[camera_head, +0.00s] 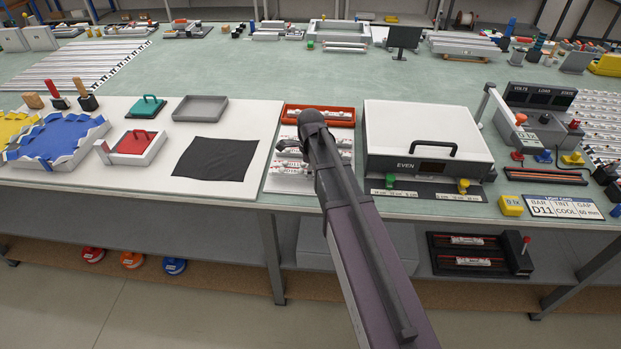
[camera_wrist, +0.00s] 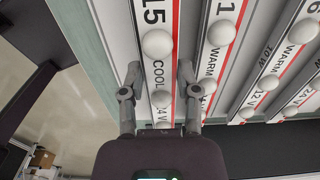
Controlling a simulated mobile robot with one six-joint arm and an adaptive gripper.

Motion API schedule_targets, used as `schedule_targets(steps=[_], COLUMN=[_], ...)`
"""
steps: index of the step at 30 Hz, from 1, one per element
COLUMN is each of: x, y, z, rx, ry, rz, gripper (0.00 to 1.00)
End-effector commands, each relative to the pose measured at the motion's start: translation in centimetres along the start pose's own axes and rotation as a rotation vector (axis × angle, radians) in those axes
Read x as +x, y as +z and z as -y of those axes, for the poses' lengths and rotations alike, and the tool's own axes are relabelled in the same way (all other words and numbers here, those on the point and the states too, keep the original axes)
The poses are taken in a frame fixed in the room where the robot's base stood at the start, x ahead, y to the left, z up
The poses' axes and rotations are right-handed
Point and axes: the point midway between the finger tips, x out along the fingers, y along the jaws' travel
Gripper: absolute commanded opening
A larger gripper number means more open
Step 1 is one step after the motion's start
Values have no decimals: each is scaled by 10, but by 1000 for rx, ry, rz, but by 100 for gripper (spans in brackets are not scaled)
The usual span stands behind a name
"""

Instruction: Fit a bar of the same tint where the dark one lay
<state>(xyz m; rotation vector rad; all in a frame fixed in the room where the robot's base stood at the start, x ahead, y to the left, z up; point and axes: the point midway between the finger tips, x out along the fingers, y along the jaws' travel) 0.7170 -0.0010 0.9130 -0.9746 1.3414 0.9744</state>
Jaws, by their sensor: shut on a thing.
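In the wrist view my gripper (camera_wrist: 160,76) has its fingers on either side of a white bar (camera_wrist: 157,68) with round white domes, printed "15", "COOL" and "24 V". It is shut on this bar, which lies beside bars marked "WARM" (camera_wrist: 208,68). In the head view my gripper (camera_head: 292,147) is over the white rack of bars (camera_head: 285,184), partly hidden by my arm. The lightbox (camera_head: 430,128) stands right of it, lid down, its front reading "EVEN". The light card (camera_head: 563,207) reads bar D11, tint COOL, gap 60 mm.
A red tray (camera_head: 341,123) holding bars lies behind the rack. A black cloth (camera_head: 215,159) and a grey tray (camera_head: 200,108) are at left. A meter console (camera_head: 540,120) stands at right. A black holder with bars (camera_head: 470,252) is on the lower shelf.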

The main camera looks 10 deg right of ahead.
Motion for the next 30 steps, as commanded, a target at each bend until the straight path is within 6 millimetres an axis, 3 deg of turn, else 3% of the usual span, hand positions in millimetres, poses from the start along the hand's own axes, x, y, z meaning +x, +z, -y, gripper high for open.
schedule_targets(steps=[4,22,23,24,30], x=[13,19,18,17,17], y=[0,0,0,0,0], z=[0,0,0,0,0], rx=[0,0,0,0,0], ry=[0,0,0,0,0], rz=[0,0,0,0,0], gripper=[0,0,48,56,56])
